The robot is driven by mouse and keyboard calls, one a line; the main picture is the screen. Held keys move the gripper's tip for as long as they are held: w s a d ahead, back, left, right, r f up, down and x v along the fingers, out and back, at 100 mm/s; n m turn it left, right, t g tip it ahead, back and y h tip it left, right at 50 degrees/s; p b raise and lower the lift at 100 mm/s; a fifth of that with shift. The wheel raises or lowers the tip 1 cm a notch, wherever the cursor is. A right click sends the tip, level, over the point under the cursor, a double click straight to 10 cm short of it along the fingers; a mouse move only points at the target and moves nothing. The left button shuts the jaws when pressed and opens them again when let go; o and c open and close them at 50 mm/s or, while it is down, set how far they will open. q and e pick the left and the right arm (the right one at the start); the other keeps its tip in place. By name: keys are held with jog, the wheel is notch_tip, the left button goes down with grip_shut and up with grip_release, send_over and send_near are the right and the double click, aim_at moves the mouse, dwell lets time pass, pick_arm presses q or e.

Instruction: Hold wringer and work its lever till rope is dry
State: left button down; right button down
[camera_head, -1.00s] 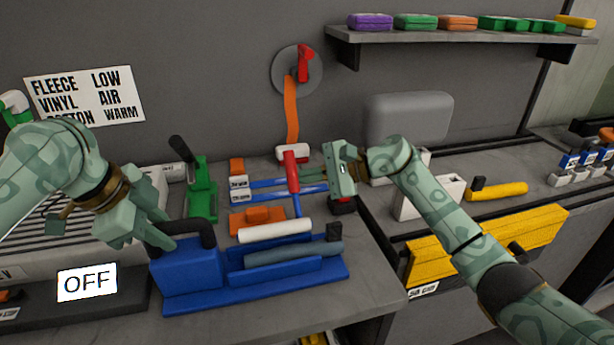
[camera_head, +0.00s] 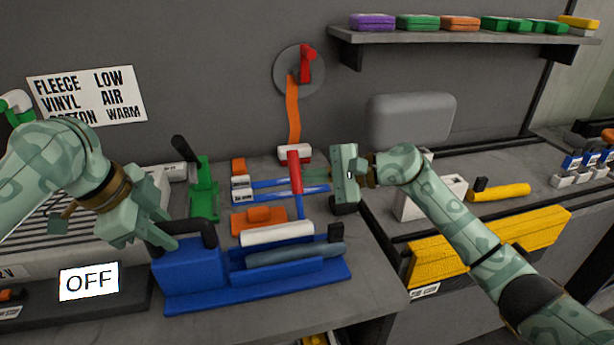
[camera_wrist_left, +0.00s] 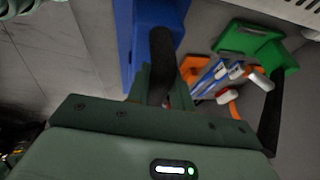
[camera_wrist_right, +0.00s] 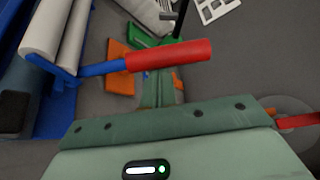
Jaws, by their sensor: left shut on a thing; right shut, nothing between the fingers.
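The wringer (camera_head: 190,275) is a blue block with a tray, a white roller (camera_head: 277,233) and a black carry handle (camera_head: 208,234). A grey-blue roll (camera_head: 295,254), probably the rope, lies in the tray; its wetness cannot be told. My left gripper (camera_head: 168,241) is shut on the black handle, which also shows in the left wrist view (camera_wrist_left: 161,55). The lever has a blue arm (camera_head: 299,206) and a red grip (camera_head: 295,173), and stands upright behind the roller. My right gripper (camera_head: 313,173) is shut and empty beside the red grip; its fingers (camera_wrist_right: 158,88) pass behind the grip (camera_wrist_right: 170,55) in the right wrist view.
Behind the wringer are an orange block (camera_head: 258,217), blue-handled tools (camera_head: 270,190) and a green tool (camera_head: 203,195). An orange strap (camera_head: 294,110) hangs from the wall. A white box (camera_head: 432,192) and a yellow tool (camera_head: 500,192) are at right.

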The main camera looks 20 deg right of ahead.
jog(key=shift+n+t+y, duration=0.3)
jog(key=shift+n+y, duration=0.1)
jog(key=shift+n, duration=0.3)
jog(key=shift+s+a+r, duration=0.1)
jog(key=shift+s+r, duration=0.2)
jog(key=shift+s, duration=0.55)
jog(key=shift+s+a+r, duration=0.1)
jog(key=shift+s+r, duration=0.25)
jog(key=shift+s, duration=0.5)
jog(key=shift+s+r, duration=0.3)
jog(key=shift+s, duration=0.55)
jog(key=shift+s, duration=0.1)
